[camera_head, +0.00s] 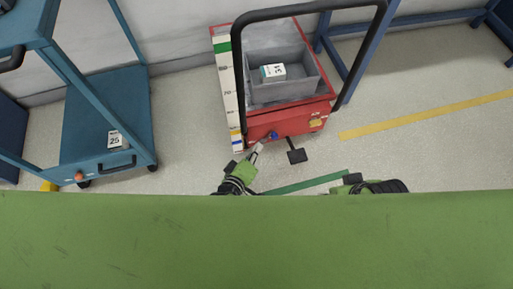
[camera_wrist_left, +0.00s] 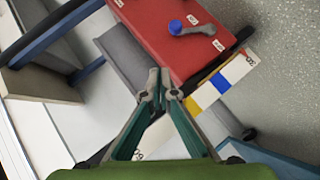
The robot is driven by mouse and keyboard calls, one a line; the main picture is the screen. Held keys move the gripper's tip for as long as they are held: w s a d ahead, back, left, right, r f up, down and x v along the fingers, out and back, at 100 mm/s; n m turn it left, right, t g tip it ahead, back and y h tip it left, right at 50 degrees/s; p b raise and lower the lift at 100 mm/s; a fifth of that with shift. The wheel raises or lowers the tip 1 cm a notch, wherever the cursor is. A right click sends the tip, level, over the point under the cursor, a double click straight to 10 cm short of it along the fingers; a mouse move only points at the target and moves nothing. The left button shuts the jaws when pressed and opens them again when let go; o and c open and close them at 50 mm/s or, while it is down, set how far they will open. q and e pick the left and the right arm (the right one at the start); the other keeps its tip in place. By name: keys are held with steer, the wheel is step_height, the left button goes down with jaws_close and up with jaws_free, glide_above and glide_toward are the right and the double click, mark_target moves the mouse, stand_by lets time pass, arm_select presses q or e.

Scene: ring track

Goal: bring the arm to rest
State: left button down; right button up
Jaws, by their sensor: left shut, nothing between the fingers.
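My left gripper (camera_head: 259,148) is shut and empty in front of the red lift cart (camera_head: 288,123) in the head view. In the left wrist view the fingers of my left gripper (camera_wrist_left: 161,78) are together with nothing between them. The cart's red face carries a blue knob (camera_wrist_left: 176,27) with a grey lever beside it; the fingers look apart from both. The knob also shows in the head view (camera_head: 274,135). My right arm's wrist (camera_head: 370,187) shows at the edge of my green body; its fingers are hidden.
A grey bin (camera_head: 310,88) on the cart holds a box marked 31 (camera_head: 273,72). A black handle (camera_head: 238,75) arches over it. A striped scale (camera_head: 228,95) stands at its left, a black pedal (camera_head: 297,156) in front. A blue trolley (camera_head: 85,105) stands left; floor between is clear.

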stand_by(0.5)
